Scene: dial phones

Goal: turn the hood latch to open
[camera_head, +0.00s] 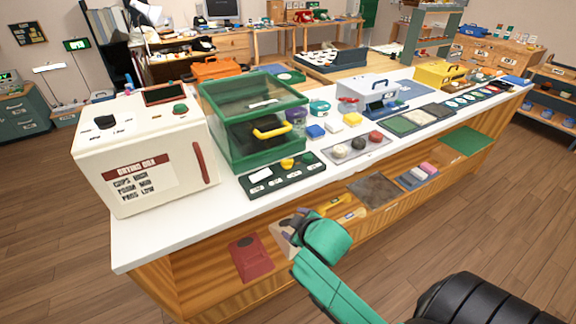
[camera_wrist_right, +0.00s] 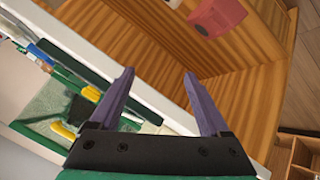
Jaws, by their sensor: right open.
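A green box with a clear tinted hood (camera_head: 250,95) stands on the white counter, with a yellow handle (camera_head: 272,131) on its front. I cannot tell for sure which part is the hood latch. My right gripper (camera_head: 292,222) is open and empty, in front of the counter edge and below the panel. In the right wrist view its two purple fingers (camera_wrist_right: 158,82) stand apart with nothing between them. My left gripper is not in view.
The white drying box (camera_head: 145,150) stands left of the hood. Coloured blocks and a tray of round knobs (camera_head: 355,146) are to the right. The counter edge and the wooden shelf below, with a red item (camera_head: 250,258), are close to my right gripper.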

